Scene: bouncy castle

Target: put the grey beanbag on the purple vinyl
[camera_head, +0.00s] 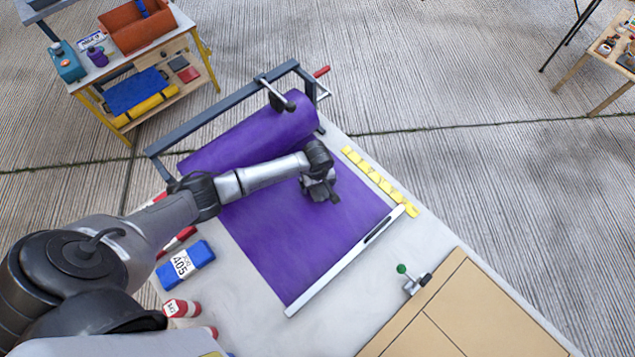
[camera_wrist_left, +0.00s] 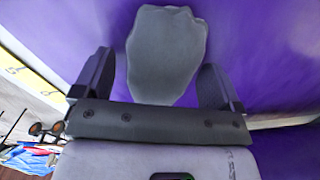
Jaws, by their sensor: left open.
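The purple vinyl (camera_head: 290,240) lies flat on the pale table, unrolled from a thick purple roll (camera_head: 250,135). It also fills much of the left wrist view (camera_wrist_left: 255,60). The grey beanbag (camera_wrist_left: 167,55) shows in the left wrist view as a rounded grey shape against the purple vinyl, between my left fingers. In the head view my left gripper (camera_head: 320,190) is over the upper right part of the vinyl and largely hides the beanbag. The left gripper is open, with a finger on each side of the beanbag. My right gripper is not in view.
A pale bar (camera_head: 345,262) crosses the vinyl's near edge, with yellow pieces (camera_head: 380,178) to the right. A blue block labelled 405 (camera_head: 186,262) and red-and-white cylinders (camera_head: 182,308) lie left. A green-knobbed clamp (camera_head: 412,281) stands at the tan board (camera_head: 450,310).

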